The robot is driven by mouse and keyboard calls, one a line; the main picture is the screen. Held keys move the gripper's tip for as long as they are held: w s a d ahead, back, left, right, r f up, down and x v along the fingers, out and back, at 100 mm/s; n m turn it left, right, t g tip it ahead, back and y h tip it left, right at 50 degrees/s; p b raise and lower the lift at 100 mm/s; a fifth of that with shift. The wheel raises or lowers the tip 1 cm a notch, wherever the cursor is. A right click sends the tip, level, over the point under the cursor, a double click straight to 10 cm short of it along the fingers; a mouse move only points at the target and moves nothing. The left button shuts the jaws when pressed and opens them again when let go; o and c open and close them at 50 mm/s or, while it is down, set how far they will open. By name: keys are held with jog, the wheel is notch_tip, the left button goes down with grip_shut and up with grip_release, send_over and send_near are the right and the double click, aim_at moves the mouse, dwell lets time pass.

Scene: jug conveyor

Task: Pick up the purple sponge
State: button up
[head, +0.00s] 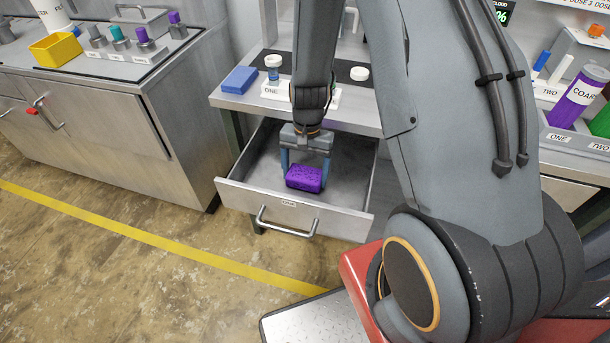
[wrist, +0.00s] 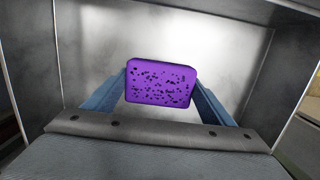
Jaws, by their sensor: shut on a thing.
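The purple sponge (head: 304,178) is a small block with dark pores, in the open drawer (head: 240,191) under the table in the head view. My gripper (head: 305,170) reaches down into the drawer from above, with one blue finger on each side of the sponge. The fingers are shut on it. In the wrist view the sponge (wrist: 160,84) sits between the two finger tips (wrist: 160,90), with the bare metal drawer floor (wrist: 215,45) behind it. I cannot tell whether the sponge touches the drawer floor.
Drawer walls surround my gripper, and the tabletop (head: 235,101) edge stands just behind it. On the table are a blue block (head: 239,80) and a small jar (head: 273,67) at label ONE. A metal cabinet (head: 100,130) stands at left. Floor in front is clear.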

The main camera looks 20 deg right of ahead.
aim_at(305, 173)
notch_tip(305, 173, up, 10)
jog(key=shift+f+b, duration=0.1)
jog(key=shift+b, duration=0.8)
dwell(0.4)
